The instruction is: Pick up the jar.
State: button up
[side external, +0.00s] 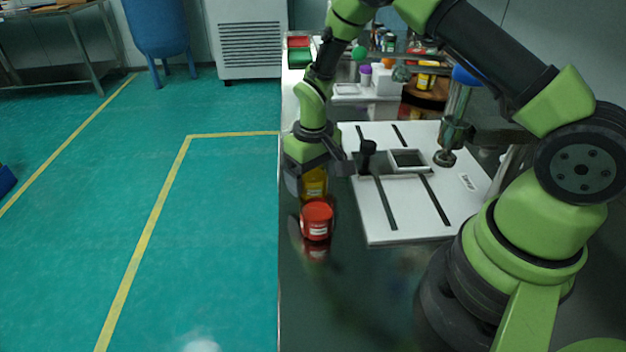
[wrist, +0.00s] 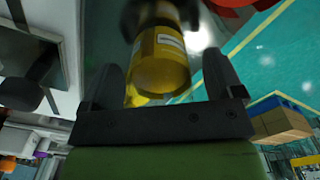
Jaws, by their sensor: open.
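A yellow jar (side external: 314,188) with a white label stands on the dark bench top near its left edge. My gripper (side external: 318,174) is open above and around it, with one finger on each side. In the wrist view the yellow jar (wrist: 160,62) lies between the two open fingers (wrist: 163,75), with gaps visible beside it. Its far end is dark and partly out of frame. A red jar (side external: 317,220) with a white label stands close in front of the yellow one. Part of a red thing, likely this jar, shows at the wrist view's top right (wrist: 238,4).
A white plate with dark slots (side external: 405,218) lies to the right, carrying a small square-topped device (side external: 408,160) and a dark knob (side external: 368,150) close to my gripper. Bottles and trays crowd the back. The front bench top (side external: 345,310) is clear.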

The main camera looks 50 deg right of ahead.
jog(key=c, duration=1)
